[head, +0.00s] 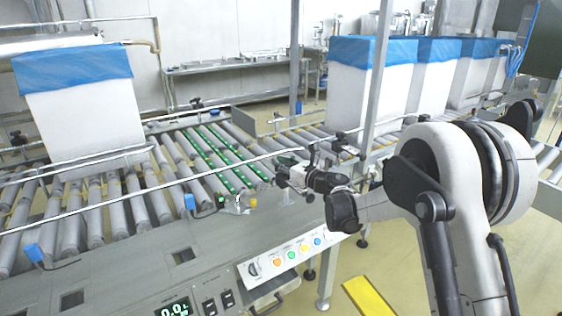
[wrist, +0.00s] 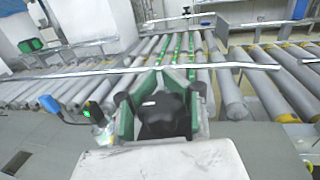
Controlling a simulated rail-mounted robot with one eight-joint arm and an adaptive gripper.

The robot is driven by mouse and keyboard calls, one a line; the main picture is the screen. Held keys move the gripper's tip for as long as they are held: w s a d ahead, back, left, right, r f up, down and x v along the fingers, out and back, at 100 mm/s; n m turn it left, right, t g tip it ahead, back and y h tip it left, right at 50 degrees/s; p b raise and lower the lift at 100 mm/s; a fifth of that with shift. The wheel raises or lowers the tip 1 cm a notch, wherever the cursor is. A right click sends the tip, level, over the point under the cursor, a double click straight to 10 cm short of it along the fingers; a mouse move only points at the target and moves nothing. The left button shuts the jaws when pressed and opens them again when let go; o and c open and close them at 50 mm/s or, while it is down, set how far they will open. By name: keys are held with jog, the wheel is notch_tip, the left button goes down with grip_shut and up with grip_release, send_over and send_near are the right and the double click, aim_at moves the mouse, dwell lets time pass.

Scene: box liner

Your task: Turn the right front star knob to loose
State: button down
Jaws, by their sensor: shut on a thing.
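My gripper (head: 284,177) is at the near rail of the roller conveyor, left of my arm's elbow in the head view. In the wrist view my gripper (wrist: 160,98) has its two green-lined fingers on either side of a black star knob (wrist: 165,115), and is shut on it. The knob's lower part and its stem are hidden. In the head view the knob is hidden by the gripper and cannot be made out, so its turned position cannot be told.
A metal guide rail (head: 130,197) runs along the rollers close to the gripper. Blue sensors (head: 189,201) stand on the near edge. A button panel (head: 290,255) lies below. White boxes with blue liners (head: 80,110) stand on the conveyor.

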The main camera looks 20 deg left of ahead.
aim_at(277, 175)
jog(key=s+n+g, duration=0.1)
jog(key=n+g, duration=0.2)
jog(key=g, duration=0.2)
jog(key=n+g, duration=0.3)
jog(key=g, duration=0.2)
jog(key=s+n+g+p, duration=0.1)
jog(key=n+g, duration=0.2)
jog(key=g, duration=0.1)
jog(key=shift+s+d+f+n+g, duration=0.1)
jog(key=shift+s+f+n+g, duration=0.1)
jog(key=shift+s+n+g, duration=0.15)
jog(key=shift+s+d+n+g+h, duration=0.15)
jog(key=shift+n+g+h, duration=0.15)
jog(key=shift+n+g, duration=0.4)
jog(key=shift+s+d+n+g+h, duration=0.1)
jog(key=shift+n+g+h, duration=0.3)
jog(key=shift+g, duration=0.45)
jog(key=shift+r+n+g, duration=0.1)
jog(key=shift+n+g, duration=0.15)
jog(key=shift+g, duration=0.05)
jog(key=c, duration=1.9)
grip_release()
jog(key=shift+w+d, duration=0.15)
jog(key=shift+d, duration=0.05)
jog(key=o, duration=0.5)
jog(key=shift+a, duration=0.1)
jog(key=shift+o, duration=0.2)
jog(key=shift+a, duration=0.1)
jog(key=shift+r, duration=0.1)
